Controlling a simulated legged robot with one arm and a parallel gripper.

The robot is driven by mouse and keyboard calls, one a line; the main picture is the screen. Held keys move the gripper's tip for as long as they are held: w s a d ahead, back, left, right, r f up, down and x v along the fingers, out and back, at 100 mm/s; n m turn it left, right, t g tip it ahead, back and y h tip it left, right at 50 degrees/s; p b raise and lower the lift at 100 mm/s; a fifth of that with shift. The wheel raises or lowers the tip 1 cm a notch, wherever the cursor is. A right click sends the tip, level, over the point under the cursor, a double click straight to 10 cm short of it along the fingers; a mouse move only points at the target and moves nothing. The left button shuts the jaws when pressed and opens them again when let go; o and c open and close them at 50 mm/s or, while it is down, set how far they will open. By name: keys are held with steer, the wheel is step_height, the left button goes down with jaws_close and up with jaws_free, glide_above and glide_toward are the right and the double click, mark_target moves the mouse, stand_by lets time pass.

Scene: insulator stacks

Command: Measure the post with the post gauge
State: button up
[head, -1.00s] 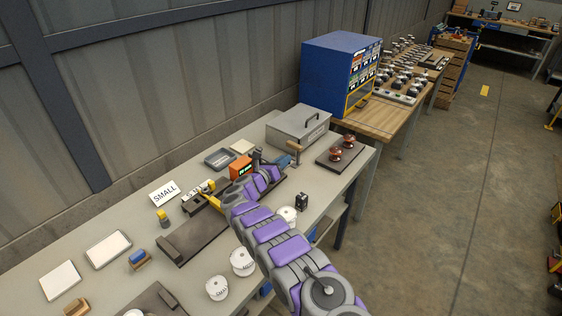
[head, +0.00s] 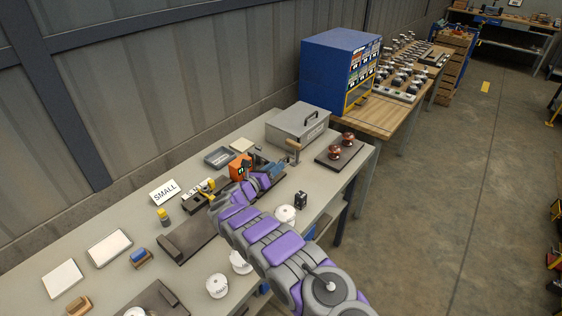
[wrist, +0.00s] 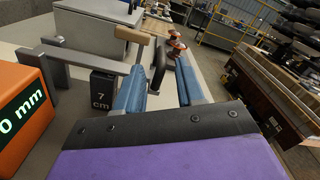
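The post gauge, an orange box (head: 240,168) with a lit display, stands on the bench near its middle. In the wrist view the orange box (wrist: 22,112) is at the left edge and its display ends in "0 mm". A grey bar (wrist: 80,62) runs out from it. A black block marked "7 cm" (wrist: 102,91) stands beside the bar, left of my fingers. My gripper (wrist: 160,66) has its two blue fingers apart. A dark rounded piece shows between the fingertips; I cannot tell whether it touches them. In the head view my gripper (head: 274,167) is just right of the gauge, low over the bench.
A grey case (head: 298,124) stands behind, with a wooden-topped piece (head: 293,146) before it. Copper insulators stand on a dark plate (head: 328,158) to the right. White spools (head: 217,286), a small black block (head: 301,199) and a SMALL sign (head: 164,192) are on the bench.

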steer(key=p+v, duration=0.2)
steer(key=v, duration=0.9)
steer(key=shift+s+a, duration=0.2)
steer(key=shift+s, duration=0.15)
